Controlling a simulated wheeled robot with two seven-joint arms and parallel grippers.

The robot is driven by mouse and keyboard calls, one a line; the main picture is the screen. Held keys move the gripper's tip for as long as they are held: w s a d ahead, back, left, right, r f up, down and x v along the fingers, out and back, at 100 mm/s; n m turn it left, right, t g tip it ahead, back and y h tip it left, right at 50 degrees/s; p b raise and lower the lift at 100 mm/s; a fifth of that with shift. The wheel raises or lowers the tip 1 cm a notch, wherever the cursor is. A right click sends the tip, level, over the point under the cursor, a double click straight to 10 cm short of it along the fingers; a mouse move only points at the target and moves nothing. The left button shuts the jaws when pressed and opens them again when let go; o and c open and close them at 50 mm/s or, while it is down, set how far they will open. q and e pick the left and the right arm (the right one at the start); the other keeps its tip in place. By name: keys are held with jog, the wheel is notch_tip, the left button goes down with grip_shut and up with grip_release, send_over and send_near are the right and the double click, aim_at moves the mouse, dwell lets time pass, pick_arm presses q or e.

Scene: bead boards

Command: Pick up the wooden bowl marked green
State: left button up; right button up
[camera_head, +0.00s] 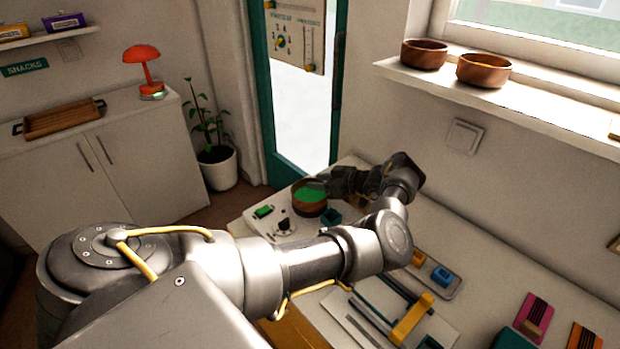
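A round wooden bowl with a bright green inside (307,207) stands upright on the white table by the glass door. My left arm reaches across the view, and its dark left gripper (322,184) is at the bowl's right rim. The fingertips overlap the rim in this view, and I cannot tell whether they touch or grip it. Their gap is too small and dark to make out. My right gripper is not in view. Two more wooden bowls, a left one (424,55) and a right one (484,71), stand on the windowsill, with no green visible on them.
Beside the bowl are a white board with a green block (263,211) and a dark knob (284,224), and a dark teal cup (331,217). Nearer lie a yellow-barred frame (412,318) and a tray with a blue block (442,277). The wall rises right behind the table.

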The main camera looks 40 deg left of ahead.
pick_arm(q)
grip_shut()
jog(key=shift+r, duration=0.1)
